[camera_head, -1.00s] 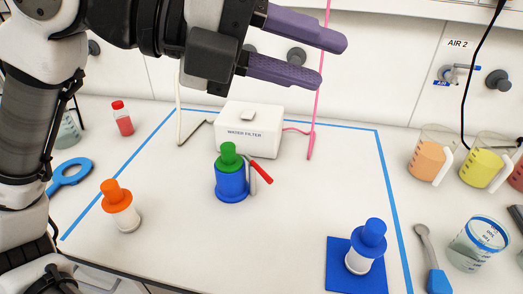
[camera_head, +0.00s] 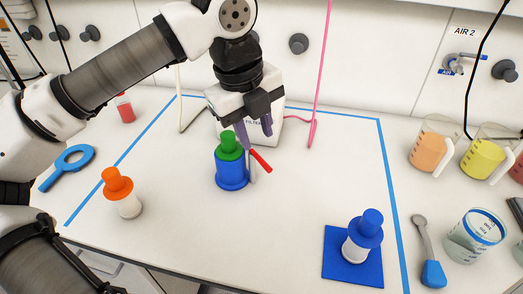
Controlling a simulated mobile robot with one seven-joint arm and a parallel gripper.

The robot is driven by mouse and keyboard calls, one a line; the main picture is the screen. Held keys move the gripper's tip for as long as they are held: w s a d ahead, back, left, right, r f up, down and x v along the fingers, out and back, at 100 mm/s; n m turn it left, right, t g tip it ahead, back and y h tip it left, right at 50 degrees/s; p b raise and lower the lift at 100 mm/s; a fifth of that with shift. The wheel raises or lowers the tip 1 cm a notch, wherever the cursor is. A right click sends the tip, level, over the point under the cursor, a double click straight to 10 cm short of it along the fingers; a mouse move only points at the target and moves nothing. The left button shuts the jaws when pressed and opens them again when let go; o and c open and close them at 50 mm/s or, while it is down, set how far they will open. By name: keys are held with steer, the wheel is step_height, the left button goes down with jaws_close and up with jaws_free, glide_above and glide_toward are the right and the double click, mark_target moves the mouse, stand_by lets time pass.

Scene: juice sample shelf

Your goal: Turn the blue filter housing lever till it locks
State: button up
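The blue filter housing (camera_head: 231,174) stands upright mid-table, with a green knobbed piece (camera_head: 230,147) on top. Its lever shows a red handle (camera_head: 260,161) slanting down to the right from the housing's right side, beside a grey metal part. My gripper (camera_head: 255,134) points down just behind and above the housing. Its two purple fingers are apart, one close to the green piece and one farther right, above the red handle. Nothing shows between them. I cannot tell whether a finger touches the lever.
The white water filter box (camera_head: 270,133) stands behind my gripper, partly hidden. An orange-capped bottle (camera_head: 120,192) is left. A blue-capped bottle (camera_head: 359,240) stands on a blue mat (camera_head: 341,271) at front right. Beakers (camera_head: 428,147) line the right side. Blue tape (camera_head: 391,190) borders the work area.

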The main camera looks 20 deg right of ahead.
mark_target(263, 162)
steer(key=f, duration=0.3)
steer(key=d+f, duration=0.1)
steer(key=f, duration=0.2)
steer(key=shift+w+d+f+p, duration=0.1)
steer(key=shift+d+f+p, duration=0.1)
steer(key=shift+f+p, duration=0.15)
jaws_close()
